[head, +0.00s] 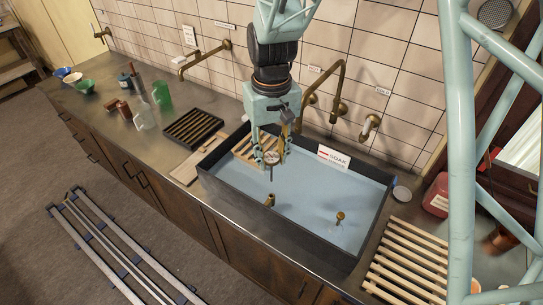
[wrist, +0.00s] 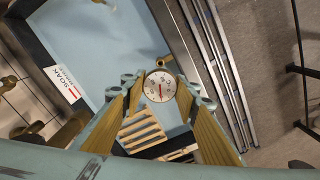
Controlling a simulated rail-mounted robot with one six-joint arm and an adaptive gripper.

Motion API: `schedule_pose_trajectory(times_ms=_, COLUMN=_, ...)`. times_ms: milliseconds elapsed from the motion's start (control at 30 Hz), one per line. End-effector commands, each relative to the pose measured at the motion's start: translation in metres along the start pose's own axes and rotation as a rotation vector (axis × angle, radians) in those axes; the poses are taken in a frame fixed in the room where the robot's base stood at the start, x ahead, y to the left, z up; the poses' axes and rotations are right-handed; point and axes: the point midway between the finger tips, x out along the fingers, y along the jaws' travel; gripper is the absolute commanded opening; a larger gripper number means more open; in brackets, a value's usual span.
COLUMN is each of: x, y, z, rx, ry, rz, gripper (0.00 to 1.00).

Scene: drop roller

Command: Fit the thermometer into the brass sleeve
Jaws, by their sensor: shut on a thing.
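The thermometer has a round white dial with a red needle, seen face-on in the wrist view (wrist: 160,86) and edge-on in the head view (head: 271,158). My gripper (head: 271,161) is shut on it, and its stem points down over the soak tank. Both fingertips (wrist: 158,88) flank the dial. A short brass sleeve (head: 269,200) stands in the tank below the thermometer, apart from it; in the wrist view its brass top (wrist: 166,60) shows just beyond the dial. The lower end of the stem is hard to make out.
The dark-walled tank (head: 309,247) holds pale blue water. Another brass fitting (head: 340,216) stands to the right in it. A wooden slatted rack (head: 255,149) lies at its left end, and a SOAK sign (head: 334,157) stands at the back. Brass taps (head: 338,92) rise behind.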

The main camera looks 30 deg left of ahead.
Motion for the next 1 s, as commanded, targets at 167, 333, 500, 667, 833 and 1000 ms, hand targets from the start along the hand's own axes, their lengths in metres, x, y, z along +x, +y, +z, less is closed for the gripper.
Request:
schedule_pose_trajectory(times_ms=167, x=0.009, y=0.0, z=0.0, rx=0.0, ry=-0.001, rz=0.0, gripper=0.18)
schedule_pose_trajectory(times_ms=333, x=0.019, y=0.0, z=0.001, rx=0.0, ry=-0.001, rz=0.0, gripper=0.18)
schedule_pose_trajectory(times_ms=500, x=0.029, y=0.0, z=0.0, rx=0.0, ry=0.0, rz=0.0, gripper=0.18)
schedule_pose_trajectory(times_ms=667, x=0.038, y=0.0, z=0.0, rx=0.0, ry=0.0, rz=0.0, gripper=0.18)
schedule_pose_trajectory(times_ms=833, x=0.044, y=0.0, z=0.0, rx=0.0, ry=-0.001, rz=0.0, gripper=0.18)
schedule_pose_trajectory(times_ms=1000, x=0.047, y=0.0, z=0.0, rx=0.0, ry=-0.001, rz=0.0, gripper=0.18)
